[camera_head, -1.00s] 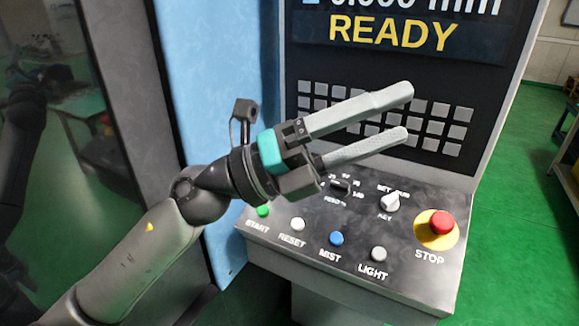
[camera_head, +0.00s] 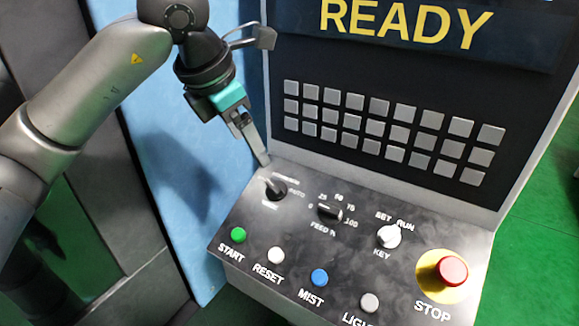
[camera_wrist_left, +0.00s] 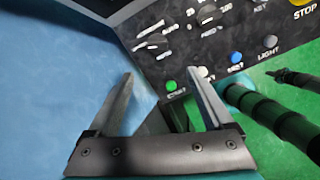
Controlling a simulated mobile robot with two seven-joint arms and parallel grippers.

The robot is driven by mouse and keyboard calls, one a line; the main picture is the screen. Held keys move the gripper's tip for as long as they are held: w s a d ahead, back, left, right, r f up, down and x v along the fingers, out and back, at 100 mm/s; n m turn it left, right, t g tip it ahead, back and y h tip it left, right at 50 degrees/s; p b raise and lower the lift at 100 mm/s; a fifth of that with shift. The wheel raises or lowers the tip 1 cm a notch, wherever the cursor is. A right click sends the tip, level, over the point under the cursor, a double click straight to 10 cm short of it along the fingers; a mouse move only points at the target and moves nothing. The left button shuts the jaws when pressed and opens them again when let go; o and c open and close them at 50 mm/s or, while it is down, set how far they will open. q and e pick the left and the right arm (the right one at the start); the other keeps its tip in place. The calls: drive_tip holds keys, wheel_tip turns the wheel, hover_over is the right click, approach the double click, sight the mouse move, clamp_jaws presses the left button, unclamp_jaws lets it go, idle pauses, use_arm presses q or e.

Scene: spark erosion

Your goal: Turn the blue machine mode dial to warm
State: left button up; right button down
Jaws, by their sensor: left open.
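The mode dial (camera_head: 276,190) is a small dark knob at the left end of the sloping control panel, with a light bar across it. AUTO is readable beside it; its other labels are too blurred to read. In the left wrist view the dial (camera_wrist_left: 151,42) lies ahead of the fingers. My left gripper (camera_head: 262,162) points down just behind the dial; its fingers overlap each other in the head view. The left wrist view shows the left gripper (camera_wrist_left: 162,78) open with nothing between its fingers.
The panel also holds the feed dial (camera_head: 328,212), the key switch (camera_head: 389,236), the red STOP button (camera_head: 452,270), and START (camera_head: 238,234), RESET, MIST (camera_head: 319,277) and LIGHT buttons. A keypad (camera_head: 390,125) and a READY screen (camera_head: 420,25) rise behind. A blue machine wall (camera_head: 150,130) stands at the left.

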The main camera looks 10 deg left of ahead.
use_arm(q)
drive_tip(key=p, duration=0.2)
approach(273, 185)
drive_tip(key=x, duration=0.8)
drive_tip(key=shift+d+f, duration=0.1)
drive_tip(key=shift+f, duration=0.1)
drive_tip(key=shift+w+f, duration=0.1)
drive_tip(key=shift+f, duration=0.2)
use_arm(e)
drive_tip(key=shift+s+a+r, duration=0.2)
drive_tip(key=shift+s+r, duration=0.5)
drive_tip(key=shift+s, duration=0.3)
use_arm(q)
drive_tip(key=shift+c, duration=0.2)
drive_tip(key=shift+b, duration=0.3)
clamp_jaws()
use_arm(e)
drive_tip(key=shift+f, duration=0.1)
